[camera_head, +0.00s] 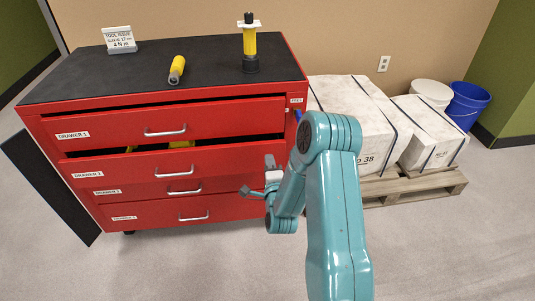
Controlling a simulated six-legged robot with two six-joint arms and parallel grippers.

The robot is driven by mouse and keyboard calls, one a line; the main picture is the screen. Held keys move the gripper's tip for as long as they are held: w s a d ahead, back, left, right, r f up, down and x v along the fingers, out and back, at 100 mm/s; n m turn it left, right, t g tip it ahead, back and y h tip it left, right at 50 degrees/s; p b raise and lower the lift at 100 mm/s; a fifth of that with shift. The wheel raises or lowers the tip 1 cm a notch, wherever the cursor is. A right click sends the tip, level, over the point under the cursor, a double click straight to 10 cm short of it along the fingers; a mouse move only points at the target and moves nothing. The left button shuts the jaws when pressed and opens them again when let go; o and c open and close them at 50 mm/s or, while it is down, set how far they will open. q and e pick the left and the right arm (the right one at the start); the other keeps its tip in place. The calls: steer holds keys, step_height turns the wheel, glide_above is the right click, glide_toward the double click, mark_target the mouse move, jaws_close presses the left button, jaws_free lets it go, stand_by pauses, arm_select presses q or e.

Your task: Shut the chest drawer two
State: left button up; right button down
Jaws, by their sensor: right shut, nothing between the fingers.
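The red tool chest (45,103) stands at the left with several drawers. Its second drawer from the top (222,159) is pulled out. A dark gap above its front shows yellow items inside. Its silver handle (174,171) faces me. My right gripper (258,180) is in front of the chest, by the right end of the second drawer front. It is shut and holds nothing. Whether it touches the drawer I cannot tell. My right arm hides part of the chest's right edge. My left gripper is not in view.
The top drawer (225,117) has a thin dark gap above it. A yellow tool (177,69), a yellow-and-black tool on a stand (250,45) and a sign (119,40) are on the chest top. White blocks (345,105) on a pallet (415,187) stand at right. Floor in front is clear.

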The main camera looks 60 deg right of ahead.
mark_target(266, 146)
steer(key=shift+x, duration=2.55)
steer(key=shift+w+b, duration=0.1)
steer(key=shift+b, duration=0.2)
steer(key=b+x, duration=0.2)
steer(key=x, duration=0.1)
steer(key=shift+w+d+f, duration=0.2)
steer(key=shift+w+d, duration=0.05)
steer(key=shift+w+d+r, duration=0.15)
steer(key=shift+w+d, duration=0.05)
steer(key=shift+r, duration=0.35)
steer(key=shift+f, duration=0.1)
